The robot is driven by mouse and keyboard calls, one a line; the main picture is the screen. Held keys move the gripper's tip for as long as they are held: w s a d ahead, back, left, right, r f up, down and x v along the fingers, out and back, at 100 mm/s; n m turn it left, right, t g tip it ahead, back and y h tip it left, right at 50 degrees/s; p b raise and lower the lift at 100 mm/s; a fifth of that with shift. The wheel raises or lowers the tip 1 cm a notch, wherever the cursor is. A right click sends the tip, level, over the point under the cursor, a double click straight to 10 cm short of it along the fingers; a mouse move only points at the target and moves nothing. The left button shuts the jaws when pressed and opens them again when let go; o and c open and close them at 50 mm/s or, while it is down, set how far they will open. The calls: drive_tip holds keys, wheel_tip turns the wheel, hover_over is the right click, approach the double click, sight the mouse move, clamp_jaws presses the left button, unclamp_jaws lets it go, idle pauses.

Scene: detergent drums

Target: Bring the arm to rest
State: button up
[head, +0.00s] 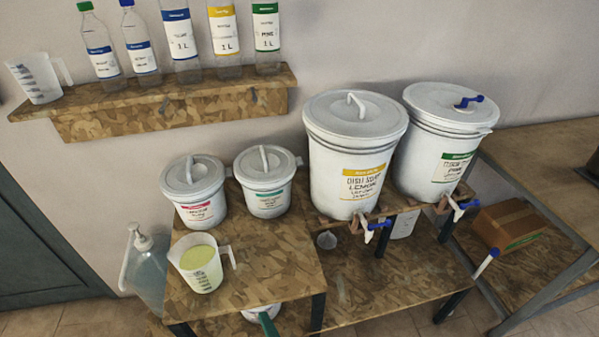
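Neither my arm nor my gripper shows in the head view, so its pose and finger state are hidden. Two large white lidded drums stand on the wooden stand: one with a yellow lemon dish soap label (352,150) and one with a green label (440,140) to its right. Each has a blue-handled tap at its front, the left tap (376,227) and the right tap (460,205). A measuring jug (203,272) with yellowish contents stands on the lower left table, clear of the taps.
Two small lidded tubs (195,190) (267,180) stand behind the jug. A wall shelf (180,110) holds several bottles and an empty jug (36,82). A pump bottle (147,265) is left of the table (280,270). A cardboard box (507,226) sits on the right rack.

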drive_tip(key=s+d+n+t+h, duration=0.2)
drive_tip(key=s+d+n+h, duration=0.3)
drive_tip(key=s+d+n, duration=0.45)
drive_tip(key=s+r+n+t, duration=0.1)
drive_tip(key=s+r+n, duration=0.4)
drive_tip(key=s, duration=0.3)
drive_tip(key=shift+s+a+r+n+t+h, duration=0.3)
drive_tip(key=shift+a+n+t, duration=0.1)
drive_tip(key=shift+n, duration=0.45)
